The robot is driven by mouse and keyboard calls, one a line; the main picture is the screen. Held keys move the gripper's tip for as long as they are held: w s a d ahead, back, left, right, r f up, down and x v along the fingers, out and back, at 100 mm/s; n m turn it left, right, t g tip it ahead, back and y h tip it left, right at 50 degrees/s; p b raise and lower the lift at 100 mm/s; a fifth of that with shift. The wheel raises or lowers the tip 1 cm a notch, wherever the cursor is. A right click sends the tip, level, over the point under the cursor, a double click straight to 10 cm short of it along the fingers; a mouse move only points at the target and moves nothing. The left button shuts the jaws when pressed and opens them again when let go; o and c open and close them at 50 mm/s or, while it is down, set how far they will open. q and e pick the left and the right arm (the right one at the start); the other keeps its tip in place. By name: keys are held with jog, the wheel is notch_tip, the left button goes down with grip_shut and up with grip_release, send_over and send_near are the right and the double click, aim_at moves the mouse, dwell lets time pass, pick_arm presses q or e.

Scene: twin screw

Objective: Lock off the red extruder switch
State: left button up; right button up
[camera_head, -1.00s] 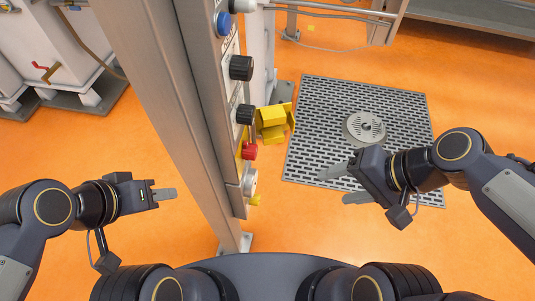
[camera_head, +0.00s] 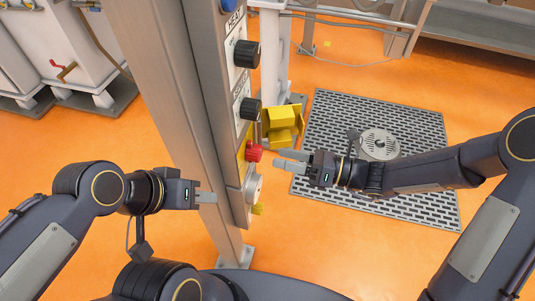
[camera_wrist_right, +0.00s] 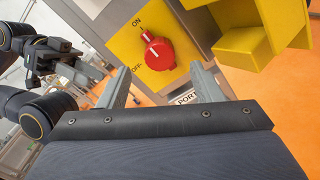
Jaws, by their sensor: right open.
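The red rotary switch (camera_head: 254,153) sits on a yellow plate on the panel's side in the head view. In the right wrist view the red knob (camera_wrist_right: 158,55) lies between ON and OFF labels, its white-marked tip toward the upper left, nearer ON. My right gripper (camera_head: 283,158) is open just right of the knob. In the right wrist view its fingers (camera_wrist_right: 160,72) are spread, below and either side of the knob, apparently not touching it. My left gripper (camera_head: 210,199) is left of the panel post; its jaw opening cannot be made out.
A yellow block-shaped part (camera_head: 282,122) is beside the switch, near my right gripper; it also shows in the right wrist view (camera_wrist_right: 245,42). Black knobs (camera_head: 246,54) line the panel above. A metal post (camera_head: 165,90) separates my left gripper from the panel face. A floor grate (camera_head: 420,120) lies behind.

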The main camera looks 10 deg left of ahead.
aim_at(261, 155)
jog(key=a, duration=0.6)
jog(key=shift+b, duration=0.35)
jog(key=c, duration=1)
jog(key=shift+w, duration=0.1)
jog(key=n+b, duration=0.4)
jog(key=n, duration=0.1)
jog(key=shift+d+f, duration=0.1)
jog(key=shift+f, duration=0.1)
jog(key=n+b, duration=1.1)
jog(key=b, duration=0.1)
jog(key=shift+s+b, duration=0.2)
jog(key=shift+b, duration=0.1)
jog(key=shift+r+n+b, duration=0.1)
jog(key=shift+n+b, duration=0.8)
jog(key=shift+n, duration=0.2)
